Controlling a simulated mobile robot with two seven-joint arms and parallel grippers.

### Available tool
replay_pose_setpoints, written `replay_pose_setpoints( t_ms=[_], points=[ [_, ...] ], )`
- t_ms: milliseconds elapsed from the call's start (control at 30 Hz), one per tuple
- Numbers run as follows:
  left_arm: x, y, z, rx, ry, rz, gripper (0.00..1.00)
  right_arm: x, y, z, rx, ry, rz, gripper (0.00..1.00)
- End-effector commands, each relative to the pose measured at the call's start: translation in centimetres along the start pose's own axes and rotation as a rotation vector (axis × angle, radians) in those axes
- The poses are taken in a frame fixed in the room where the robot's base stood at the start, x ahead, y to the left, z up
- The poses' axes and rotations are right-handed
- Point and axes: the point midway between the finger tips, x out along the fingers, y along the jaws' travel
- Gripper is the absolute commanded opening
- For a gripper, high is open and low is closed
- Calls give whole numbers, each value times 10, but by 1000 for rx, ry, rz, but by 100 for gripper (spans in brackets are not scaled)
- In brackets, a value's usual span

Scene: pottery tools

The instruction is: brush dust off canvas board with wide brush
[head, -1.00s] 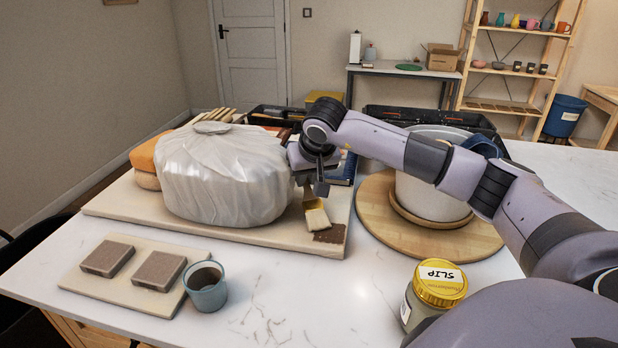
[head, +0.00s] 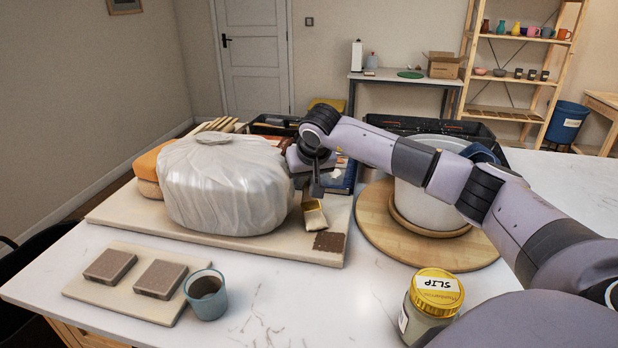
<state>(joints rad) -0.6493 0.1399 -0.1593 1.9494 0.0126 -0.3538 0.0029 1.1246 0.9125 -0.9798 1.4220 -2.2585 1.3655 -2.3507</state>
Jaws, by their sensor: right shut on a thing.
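The wide brush (head: 315,218) has pale bristles pointing down and toward me, over the right part of the pale canvas board (head: 290,250). My right gripper (head: 317,186) is shut on its handle, which is mostly hidden. A brown dust patch (head: 330,241) lies near the board's front right corner, just in front of the bristles. I cannot tell whether the bristles touch the board. My left gripper is not in view.
A plastic-wrapped lump (head: 225,185) fills much of the board, left of the brush. A wheel with a white pot (head: 425,205) stands to the right. A slip jar (head: 432,305), a cup (head: 206,295) and two brown blocks (head: 160,278) are nearer me.

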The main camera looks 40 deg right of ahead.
Motion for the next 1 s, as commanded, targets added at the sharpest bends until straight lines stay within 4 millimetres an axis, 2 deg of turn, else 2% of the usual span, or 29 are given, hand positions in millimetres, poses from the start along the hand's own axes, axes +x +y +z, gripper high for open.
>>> replay_pose_setpoints(
  t_ms=[33, 267, 500, 867, 1000],
  points=[
    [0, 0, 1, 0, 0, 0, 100, 3, -10, 3, -12, -1, -17, 0],
    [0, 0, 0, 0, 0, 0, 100, 1, -11, 3, -14, -3, -18, 0],
    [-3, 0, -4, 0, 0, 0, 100, -17, -12, -8, -14, 2, -22, 0],
    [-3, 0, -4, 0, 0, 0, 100, -25, -13, -14, -11, 11, -29, 0],
    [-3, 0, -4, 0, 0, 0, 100, -42, -13, -24, -12, 12, -30, 0]
  ],
)
